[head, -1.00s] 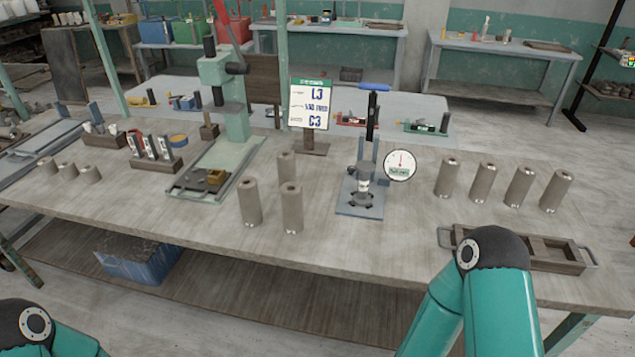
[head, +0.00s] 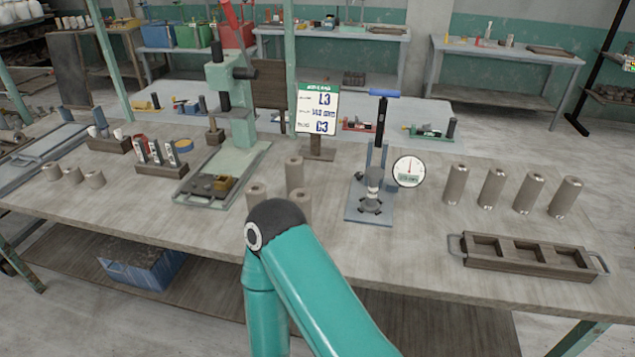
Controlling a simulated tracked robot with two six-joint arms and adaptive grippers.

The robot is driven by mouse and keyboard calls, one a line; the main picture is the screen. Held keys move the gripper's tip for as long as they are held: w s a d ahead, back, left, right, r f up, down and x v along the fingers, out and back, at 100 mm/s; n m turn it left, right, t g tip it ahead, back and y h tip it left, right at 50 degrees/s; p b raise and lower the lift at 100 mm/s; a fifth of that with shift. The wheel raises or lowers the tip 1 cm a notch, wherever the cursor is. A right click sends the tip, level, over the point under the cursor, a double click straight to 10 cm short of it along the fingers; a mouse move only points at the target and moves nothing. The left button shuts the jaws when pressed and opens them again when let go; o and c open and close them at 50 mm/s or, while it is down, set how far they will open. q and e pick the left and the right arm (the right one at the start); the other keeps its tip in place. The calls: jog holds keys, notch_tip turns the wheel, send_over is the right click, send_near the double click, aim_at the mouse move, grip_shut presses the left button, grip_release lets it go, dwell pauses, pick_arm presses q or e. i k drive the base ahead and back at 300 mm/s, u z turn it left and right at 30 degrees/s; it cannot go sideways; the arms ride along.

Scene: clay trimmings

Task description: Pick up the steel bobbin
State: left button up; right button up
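No object is clearly recognizable as the steel bobbin. Candidates are grey-brown cylinders with small holes on top, standing upright on the workbench (head: 420,262). Three stand near the middle, one of them a rear cylinder (head: 294,172); one of my arms partly hides the front ones. Several tall ones stand in a row at the right, including the leftmost cylinder (head: 455,185). Neither gripper shows; only a teal arm with a dark joint is in view.
A round gauge (head: 408,171) stands right of the press. A dark tray with compartments (head: 526,256) lies at the right front. A sign (head: 317,108) stands behind the middle cylinders. A tall green press (head: 235,115) stands left of them. The bench front between press and tray is clear.

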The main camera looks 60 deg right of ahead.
aim_at(370, 205)
jog(key=u, duration=0.05)
jog(key=k, duration=0.5)
jog(key=z, duration=0.7)
jog(key=i, duration=0.35)
jog(key=z, duration=0.45)
jog(key=k, duration=0.55)
jog(key=z, duration=0.2)
jog(key=i, duration=0.6)
jog(key=u, duration=0.05)
